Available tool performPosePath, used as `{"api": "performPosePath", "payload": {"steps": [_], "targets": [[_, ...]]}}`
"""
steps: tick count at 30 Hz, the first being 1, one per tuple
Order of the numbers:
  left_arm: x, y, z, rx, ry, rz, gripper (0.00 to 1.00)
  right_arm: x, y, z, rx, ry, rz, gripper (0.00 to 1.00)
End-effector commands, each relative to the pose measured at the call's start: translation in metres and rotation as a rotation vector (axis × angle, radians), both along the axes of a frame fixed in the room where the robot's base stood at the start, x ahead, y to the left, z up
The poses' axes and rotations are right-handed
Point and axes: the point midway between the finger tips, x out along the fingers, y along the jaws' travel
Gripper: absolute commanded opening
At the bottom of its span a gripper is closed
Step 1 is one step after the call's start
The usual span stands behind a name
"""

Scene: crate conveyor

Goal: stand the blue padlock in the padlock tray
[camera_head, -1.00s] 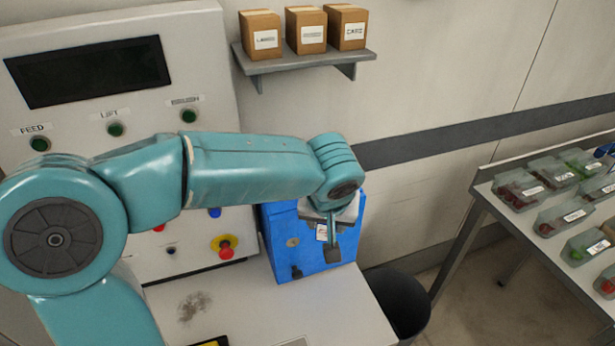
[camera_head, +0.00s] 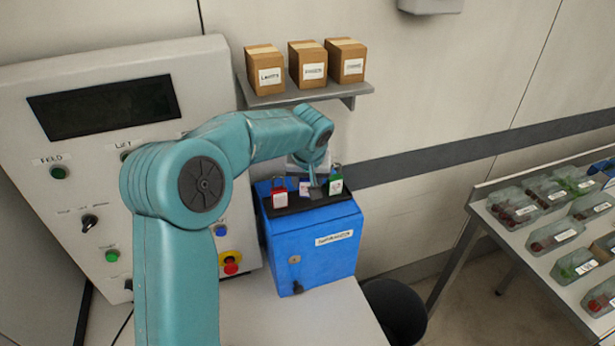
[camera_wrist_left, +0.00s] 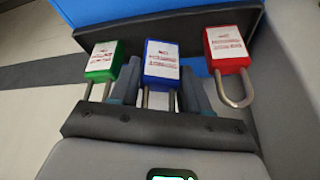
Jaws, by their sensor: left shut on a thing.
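The blue padlock (camera_head: 305,187) is between the fingers of my left gripper (camera_head: 316,188), over the black padlock tray (camera_head: 303,208) on top of a blue box. In the left wrist view, the gripper (camera_wrist_left: 160,92) is shut on the shackle of the blue padlock (camera_wrist_left: 161,60), whose labelled body points away from the gripper. A green padlock (camera_wrist_left: 104,60) is on one side and a red padlock (camera_wrist_left: 226,48) on the other, both apart from it. The tray wall (camera_wrist_left: 190,24) shows behind them. Whether the blue padlock's body touches the tray floor cannot be told.
The blue box (camera_head: 315,252) stands on a pale counter beside a control panel (camera_head: 60,150) with buttons. A shelf (camera_head: 310,95) with cartons is on the wall just above the arm. A dark bin (camera_head: 395,310) and a table of clear trays (camera_head: 550,235) are to the right.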

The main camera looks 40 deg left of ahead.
Motion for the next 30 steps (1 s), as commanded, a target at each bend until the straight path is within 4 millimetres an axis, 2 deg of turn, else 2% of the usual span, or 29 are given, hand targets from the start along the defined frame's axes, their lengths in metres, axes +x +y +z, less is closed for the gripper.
{"api": "performPosePath", "payload": {"steps": [1,4,16,17,18,26,29,30], "targets": [[0.005,0.006,0.001,0.000,0.002,0.002,0.14,0.000,0.000,0.008,0.000,0.000,0.000,0.43],[0.003,0.003,-0.012,-0.001,0.003,0.000,0.14,0.000,0.000,0.008,0.000,0.000,0.000,0.43],[0.003,0.003,-0.020,-0.001,0.000,-0.001,0.14,0.000,0.000,0.001,0.000,0.000,0.000,0.43],[0.003,0.003,-0.019,-0.001,0.000,-0.001,0.53,0.000,0.000,0.002,0.000,0.000,0.000,0.43],[0.003,0.003,-0.018,-0.001,0.000,-0.001,0.57,0.000,0.000,0.003,0.000,0.000,0.000,0.43],[0.003,0.002,-0.017,-0.001,0.000,-0.001,0.57,0.000,0.000,0.004,0.000,0.000,0.000,0.43],[0.003,0.002,-0.011,0.000,0.000,-0.001,0.57,0.000,0.000,0.010,0.000,0.000,0.000,0.43],[0.002,0.001,-0.009,-0.001,-0.002,-0.001,0.57,0.000,0.000,0.005,0.000,-0.001,0.000,0.43]]}}
